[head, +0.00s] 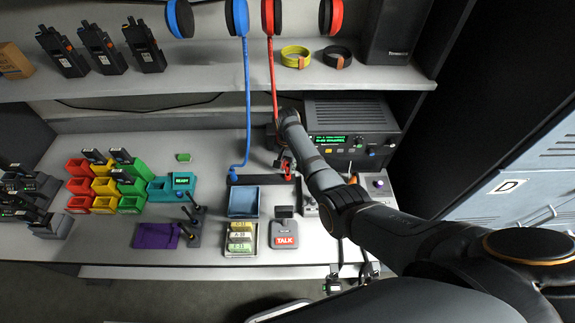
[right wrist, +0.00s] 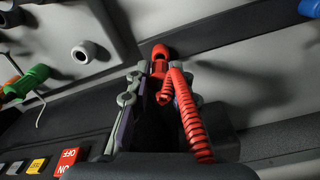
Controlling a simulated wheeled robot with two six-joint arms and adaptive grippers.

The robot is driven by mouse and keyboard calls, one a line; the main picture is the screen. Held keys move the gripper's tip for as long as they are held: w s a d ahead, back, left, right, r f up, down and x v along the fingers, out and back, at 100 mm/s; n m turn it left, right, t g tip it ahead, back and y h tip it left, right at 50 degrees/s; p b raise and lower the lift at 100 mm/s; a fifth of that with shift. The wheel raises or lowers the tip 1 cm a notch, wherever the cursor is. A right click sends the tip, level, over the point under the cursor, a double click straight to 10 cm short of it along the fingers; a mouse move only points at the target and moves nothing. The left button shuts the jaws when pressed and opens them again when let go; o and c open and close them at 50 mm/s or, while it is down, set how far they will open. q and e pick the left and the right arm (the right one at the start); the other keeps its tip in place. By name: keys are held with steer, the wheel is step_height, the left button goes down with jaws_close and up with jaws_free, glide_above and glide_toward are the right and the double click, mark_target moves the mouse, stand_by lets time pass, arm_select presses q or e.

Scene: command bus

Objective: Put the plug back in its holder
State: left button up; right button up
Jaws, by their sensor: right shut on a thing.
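The red plug (head: 287,164) with its red cord (head: 271,85) is at the end of my right arm, in front of the radio. In the right wrist view my right gripper (right wrist: 152,85) is shut on the red plug (right wrist: 160,58), and its coiled cord (right wrist: 190,115) runs back beside the fingers. A low black bar (head: 262,179), which looks like the plug holder, lies on the desk just below the plug in the head view. The blue cord (head: 247,95) ends at its left end. Whether the plug touches the bar cannot be told. My left gripper is not in view.
The radio (head: 350,128) stands right behind my right gripper. A small control box (head: 377,185) is to its right. A blue tray (head: 243,202), a TALK button (head: 284,236) and coloured bins (head: 105,187) stand to the front and left. A shelf (head: 200,77) overhangs the back.

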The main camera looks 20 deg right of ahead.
steer(key=shift+f+p, duration=0.15)
steer(key=shift+p, duration=0.15)
stand_by(0.5)
steer(key=shift+f+b, duration=0.5)
steer(key=shift+f, duration=0.6)
stand_by(1.0)
stand_by(0.4)
steer(key=o, duration=1)
step_height(320, 180, up, 8)
steer(key=p, duration=0.8)
